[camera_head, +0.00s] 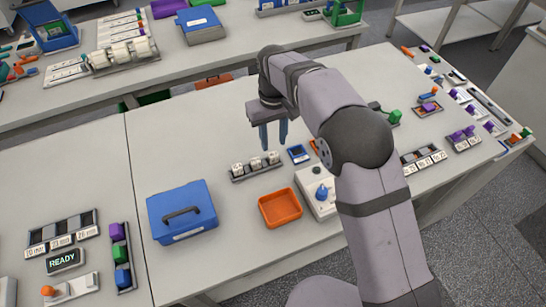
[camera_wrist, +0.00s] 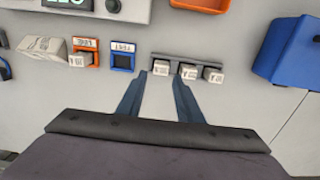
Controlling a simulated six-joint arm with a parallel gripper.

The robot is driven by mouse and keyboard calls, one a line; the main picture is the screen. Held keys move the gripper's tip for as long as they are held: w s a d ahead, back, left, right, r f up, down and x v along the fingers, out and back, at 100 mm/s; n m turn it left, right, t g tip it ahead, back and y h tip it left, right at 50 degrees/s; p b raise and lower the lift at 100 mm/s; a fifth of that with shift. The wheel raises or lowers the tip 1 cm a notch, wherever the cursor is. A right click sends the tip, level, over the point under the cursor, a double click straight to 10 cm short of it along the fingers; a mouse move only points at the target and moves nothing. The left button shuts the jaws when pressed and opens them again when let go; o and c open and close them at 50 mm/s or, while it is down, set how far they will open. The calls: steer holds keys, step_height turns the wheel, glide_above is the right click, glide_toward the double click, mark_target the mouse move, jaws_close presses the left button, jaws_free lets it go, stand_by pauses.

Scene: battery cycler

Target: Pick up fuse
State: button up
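A small grey rack (camera_head: 256,174) holds three white labelled blocks (camera_head: 254,163). The rack (camera_wrist: 205,59) also shows in the wrist view, with its blocks (camera_wrist: 189,72) in a row. The blocks look like fuses, but their labels are too small to read. My gripper (camera_head: 274,147) is above the table, just behind the rack in the head view. Its two blue fingers are apart with nothing between them. In the wrist view the fingertips (camera_wrist: 159,76) appear near the left part of the row. I cannot tell exactly how high they are.
An orange tray (camera_head: 280,208), a blue toolbox (camera_head: 182,211) and a white device with a blue knob (camera_head: 318,190) stand nearby. Small blue (camera_wrist: 122,62) and orange (camera_wrist: 84,44) square holders sit beside the rack.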

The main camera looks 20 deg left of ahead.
mark_target(274, 155)
steer(key=shift+s+d+f+p, duration=0.15)
steer(key=shift+f+p, duration=0.65)
steer(key=shift+f, duration=0.9)
steer(key=shift+s+f+p, duration=0.15)
steer(key=shift+f+p, duration=0.65)
steer(key=shift+f, duration=0.85)
steer(key=c, duration=0.8)
